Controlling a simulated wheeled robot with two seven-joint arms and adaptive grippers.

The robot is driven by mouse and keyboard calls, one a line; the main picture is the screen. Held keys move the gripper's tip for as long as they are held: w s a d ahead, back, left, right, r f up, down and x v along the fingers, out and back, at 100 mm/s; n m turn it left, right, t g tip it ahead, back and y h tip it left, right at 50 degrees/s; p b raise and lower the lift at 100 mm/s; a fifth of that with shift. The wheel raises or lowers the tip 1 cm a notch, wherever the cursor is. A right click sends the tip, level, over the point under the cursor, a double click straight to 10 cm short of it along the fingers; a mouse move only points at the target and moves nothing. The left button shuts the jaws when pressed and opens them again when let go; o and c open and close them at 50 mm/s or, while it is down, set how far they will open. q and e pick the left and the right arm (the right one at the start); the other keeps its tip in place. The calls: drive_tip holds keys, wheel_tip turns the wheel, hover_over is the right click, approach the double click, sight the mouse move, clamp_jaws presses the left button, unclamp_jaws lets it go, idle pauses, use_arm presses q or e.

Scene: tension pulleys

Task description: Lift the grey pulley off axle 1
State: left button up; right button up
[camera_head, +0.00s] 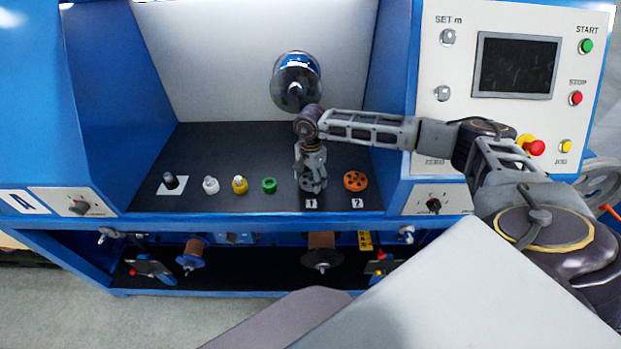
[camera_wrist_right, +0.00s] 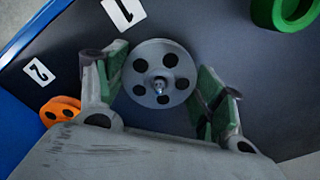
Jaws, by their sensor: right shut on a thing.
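The grey pulley (camera_wrist_right: 150,58) is a flat disc with several round holes, seen face-on in the right wrist view. The metal tip of axle 1 (camera_wrist_right: 159,86) shows at its centre, so the pulley is around the axle; its height along the axle is hard to tell. My right gripper (camera_wrist_right: 160,85) is shut on the pulley, one green-padded finger at each side. In the head view my right gripper (camera_head: 313,185) points down behind label 1 (camera_head: 311,203) and largely hides the pulley. My left gripper is not in view.
An orange pulley (camera_head: 355,181) sits by label 2 (camera_head: 357,203), right of my gripper. A green ring (camera_head: 269,186), a yellow part (camera_head: 240,185), a white part (camera_head: 210,185) and a black part (camera_head: 171,180) stand to the left. A shiny round wheel (camera_head: 296,80) is on the back wall.

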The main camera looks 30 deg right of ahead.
drive_tip(key=shift+r+p, duration=0.9)
drive_tip(key=shift+r, duration=1.15)
idle(1.6)
drive_tip(key=shift+r+p, duration=0.35)
drive_tip(key=shift+r, duration=0.4)
drive_tip(key=shift+r, duration=0.2)
drive_tip(key=shift+r+p, duration=0.9)
drive_tip(key=shift+r, duration=1.05)
drive_tip(key=shift+n, duration=0.3)
